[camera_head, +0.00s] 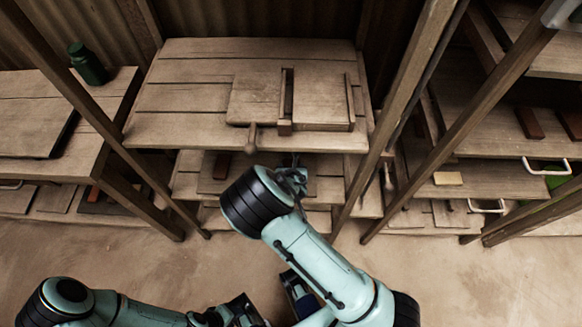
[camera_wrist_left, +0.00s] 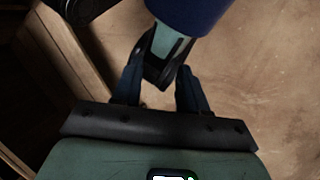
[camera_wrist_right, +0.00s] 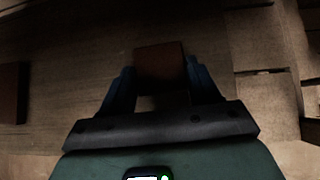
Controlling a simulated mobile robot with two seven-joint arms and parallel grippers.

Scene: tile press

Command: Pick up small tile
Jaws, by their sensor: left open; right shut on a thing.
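A small reddish-brown tile (camera_wrist_right: 160,65) shows in the right wrist view, between the fingers of my right gripper (camera_wrist_right: 162,85). The gripper is shut on it, above a wooden board surface. In the head view my right arm reaches to the lower shelf under the front table edge, and the tile is hidden there. My left gripper (camera_wrist_left: 158,82) is open and empty in the left wrist view, over the floor, with part of my own body beyond its fingers. In the head view it is low in the middle.
The wooden press table (camera_head: 190,98) stands above the lower shelves, with a handle (camera_head: 251,140) at its front edge. Another dark tile (camera_wrist_right: 12,92) lies at the left in the right wrist view. Slanted posts (camera_head: 400,90) flank the table. The floor in front is clear.

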